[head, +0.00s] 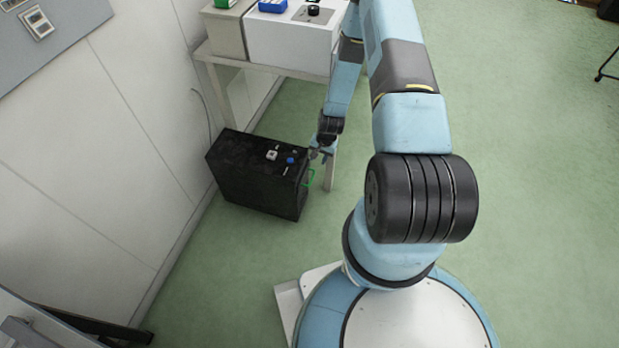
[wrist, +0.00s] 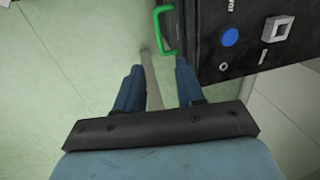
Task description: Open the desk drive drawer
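The desk drive is a black box (head: 245,175) standing on the green floor by the wall. A green handle (head: 309,178) is on its right end. In the wrist view the green handle (wrist: 158,32) sticks out from the left side of the black box (wrist: 235,62). My gripper (head: 319,153) is at the upper right edge of the box in the head view. In the wrist view my gripper (wrist: 158,68) is open, with nothing between its two blue fingers. The handle lies just beyond the fingertips, nearer the right finger. Whether that finger touches the box is unclear.
The box carries a blue button (wrist: 229,37) and a pale square switch (wrist: 277,30). A pale table (head: 225,57) with equipment stands behind it, one leg close to my gripper. The wall (head: 100,150) is left of the box.

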